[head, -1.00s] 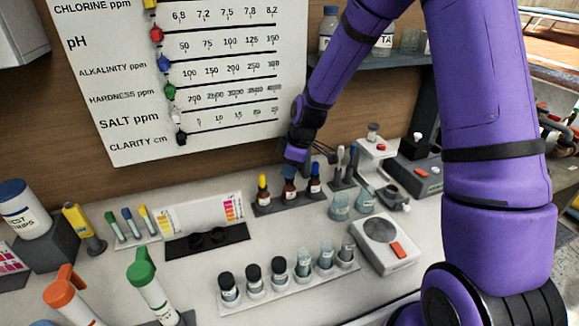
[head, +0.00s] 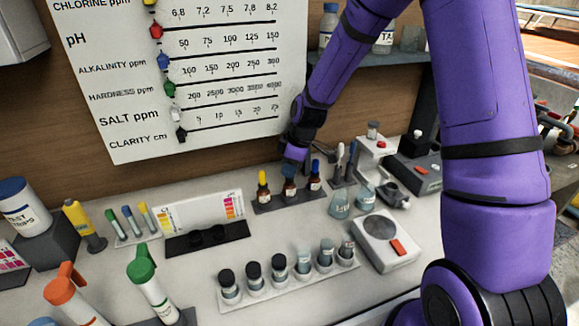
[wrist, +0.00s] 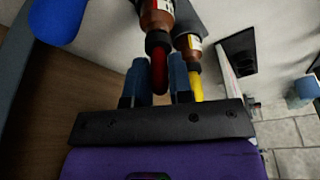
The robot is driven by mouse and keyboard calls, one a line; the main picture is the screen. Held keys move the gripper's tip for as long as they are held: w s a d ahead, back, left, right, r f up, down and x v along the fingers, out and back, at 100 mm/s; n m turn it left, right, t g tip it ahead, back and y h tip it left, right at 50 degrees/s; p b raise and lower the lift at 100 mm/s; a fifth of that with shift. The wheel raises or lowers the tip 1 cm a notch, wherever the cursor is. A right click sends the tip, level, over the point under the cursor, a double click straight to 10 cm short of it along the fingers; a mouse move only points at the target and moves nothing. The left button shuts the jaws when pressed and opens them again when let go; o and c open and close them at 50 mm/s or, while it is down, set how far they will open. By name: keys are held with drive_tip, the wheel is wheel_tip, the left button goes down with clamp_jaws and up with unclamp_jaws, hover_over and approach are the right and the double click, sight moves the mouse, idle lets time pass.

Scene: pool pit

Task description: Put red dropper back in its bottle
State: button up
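The red dropper (wrist: 159,72) shows in the wrist view as a red bulb with a black collar, between the two blue fingertips of my gripper (wrist: 160,80). The fingers lie close against both sides of the bulb. The collar meets the neck of a brown bottle (wrist: 157,14), in line with it; whether it is fully seated I cannot tell. In the head view my gripper (head: 290,172) is directly above the middle brown bottle (head: 289,189) of the small dark rack (head: 262,209), and it hides the red bulb.
A yellow-topped bottle (head: 263,186) stands left of the middle one and a blue-topped bottle (head: 315,176) right of it, both close. A row of vials (head: 280,270) stands in front. Beakers (head: 340,205) and a scale (head: 385,240) are at the right. The wall board (head: 190,90) is behind.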

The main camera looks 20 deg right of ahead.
drive_tip(key=shift+f, duration=0.3)
drive_tip(key=o, duration=0.6)
drive_tip(key=shift+o, duration=0.2)
drive_tip(key=shift+r, duration=3.5)
